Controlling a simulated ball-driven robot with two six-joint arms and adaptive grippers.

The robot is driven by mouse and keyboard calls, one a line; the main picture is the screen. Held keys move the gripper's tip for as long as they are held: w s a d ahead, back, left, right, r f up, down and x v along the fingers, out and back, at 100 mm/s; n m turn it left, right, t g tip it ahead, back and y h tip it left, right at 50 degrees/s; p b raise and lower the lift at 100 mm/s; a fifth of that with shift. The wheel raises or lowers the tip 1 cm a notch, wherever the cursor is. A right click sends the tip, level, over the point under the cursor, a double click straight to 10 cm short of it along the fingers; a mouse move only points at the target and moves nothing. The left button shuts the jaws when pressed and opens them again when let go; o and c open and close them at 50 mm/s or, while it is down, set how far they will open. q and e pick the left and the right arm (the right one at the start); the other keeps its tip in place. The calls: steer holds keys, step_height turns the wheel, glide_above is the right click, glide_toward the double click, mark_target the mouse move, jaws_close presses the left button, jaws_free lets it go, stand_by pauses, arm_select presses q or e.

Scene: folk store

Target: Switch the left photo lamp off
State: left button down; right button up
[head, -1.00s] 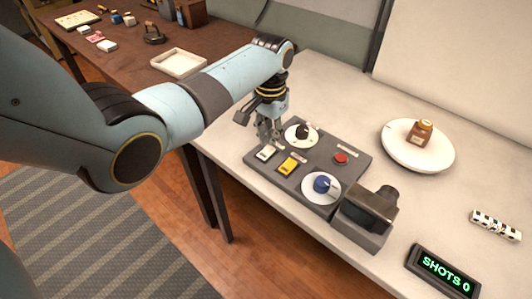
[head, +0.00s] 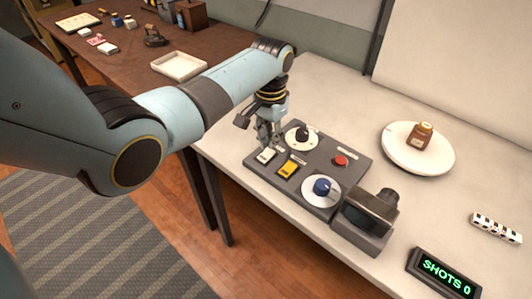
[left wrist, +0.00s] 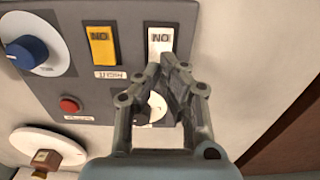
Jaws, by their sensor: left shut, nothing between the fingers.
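A grey control panel (head: 318,166) lies on the white table. It carries a white rocker switch (head: 266,156) at its left end and a yellow rocker switch (head: 288,168) beside it. In the left wrist view the white switch (left wrist: 160,41) and the yellow switch (left wrist: 103,46) both show "ON" lettering, and the yellow one's label seems to read "RIGHT". The white switch's label is hidden behind my fingers. My left gripper (head: 268,144) is shut and empty, its tips close by the white switch; I cannot tell whether they touch. In the left wrist view the fingertips (left wrist: 165,62) cover its lower edge. No lamp is visible. My right gripper is not in view.
The panel also has a black knob (head: 303,136), a red button (head: 341,160) and a blue knob (head: 322,186). A camera-like box (head: 368,220) stands at its right end. A display (head: 443,273) reads "SHOTS 0".

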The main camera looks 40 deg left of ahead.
mark_target(269, 151)
arm_select(q)
steer(key=shift+f+b, duration=0.8)
steer(key=shift+f, duration=0.45)
stand_by(0.8)
steer(key=shift+s, duration=0.1)
step_height(269, 151, up, 5)
steer(key=p, duration=0.5)
steer(key=shift+f, duration=0.1)
steer(key=shift+r+p, duration=0.95)
steer(key=shift+r, duration=0.2)
